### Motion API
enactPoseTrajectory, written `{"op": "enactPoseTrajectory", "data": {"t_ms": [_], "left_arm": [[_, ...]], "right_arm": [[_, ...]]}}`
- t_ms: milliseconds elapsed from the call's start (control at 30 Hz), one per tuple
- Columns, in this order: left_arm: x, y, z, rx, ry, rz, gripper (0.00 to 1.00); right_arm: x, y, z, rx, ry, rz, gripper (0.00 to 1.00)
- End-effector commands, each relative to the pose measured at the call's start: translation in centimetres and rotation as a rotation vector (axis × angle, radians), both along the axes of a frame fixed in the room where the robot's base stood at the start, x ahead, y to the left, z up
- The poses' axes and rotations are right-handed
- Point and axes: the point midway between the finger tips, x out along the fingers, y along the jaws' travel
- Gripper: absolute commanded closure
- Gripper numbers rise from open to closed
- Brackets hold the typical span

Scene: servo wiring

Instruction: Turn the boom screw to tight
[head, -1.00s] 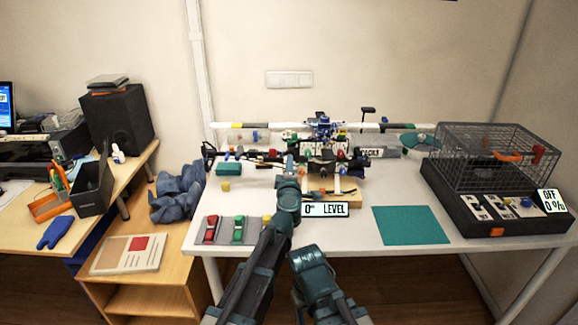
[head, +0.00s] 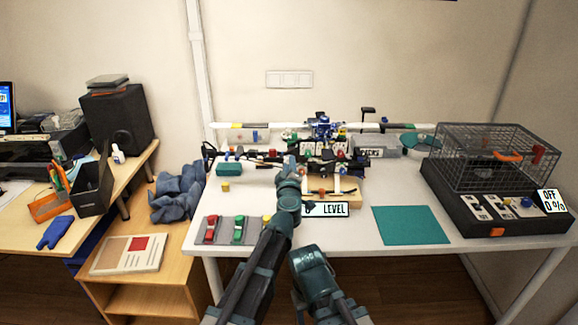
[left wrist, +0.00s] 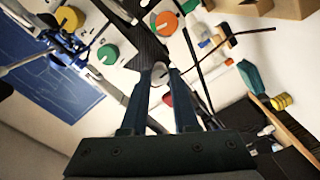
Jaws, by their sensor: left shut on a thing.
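In the left wrist view my left gripper (left wrist: 164,78) has both fingers closed around a small pale grey knob, likely the boom screw (left wrist: 158,70), beside a dark strip. Any mark on its turning position is too small to read. In the head view the left gripper (head: 291,168) reaches into the model helicopter (head: 322,125) at the middle of the white table; the wrist hides its fingertips and the screw.
Coloured knobs, such as a green one (left wrist: 108,54) and an orange one (left wrist: 166,22), sit close to the fingers. A wire cage (head: 495,158) stands on a black base at right. A teal mat (head: 410,225) lies clear. A grey tray (head: 232,231) is at front left.

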Motion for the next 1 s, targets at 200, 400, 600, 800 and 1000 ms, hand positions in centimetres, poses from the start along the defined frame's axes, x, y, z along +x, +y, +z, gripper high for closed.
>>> {"op": "enactPoseTrajectory", "data": {"t_ms": [200,400,600,800,1000], "left_arm": [[-0.1,-0.1,-0.1,0.000,0.000,-0.002,1.00],[-0.1,-0.1,-0.1,-0.001,0.000,-0.002,0.52],[-0.1,0.0,0.0,-0.001,0.001,-0.001,0.42],[-0.1,0.1,0.0,-0.001,0.000,0.000,0.42],[-1.1,0.7,0.0,-0.001,0.000,0.000,0.42]], "right_arm": [[0.0,0.0,-0.1,0.000,0.000,0.000,0.42],[0.0,0.0,0.0,0.000,0.000,0.000,0.42],[0.0,0.0,0.0,0.000,0.000,0.000,0.42],[0.0,0.0,0.0,0.000,0.000,0.000,0.42],[0.0,0.0,0.0,0.000,0.000,0.000,0.42]]}}
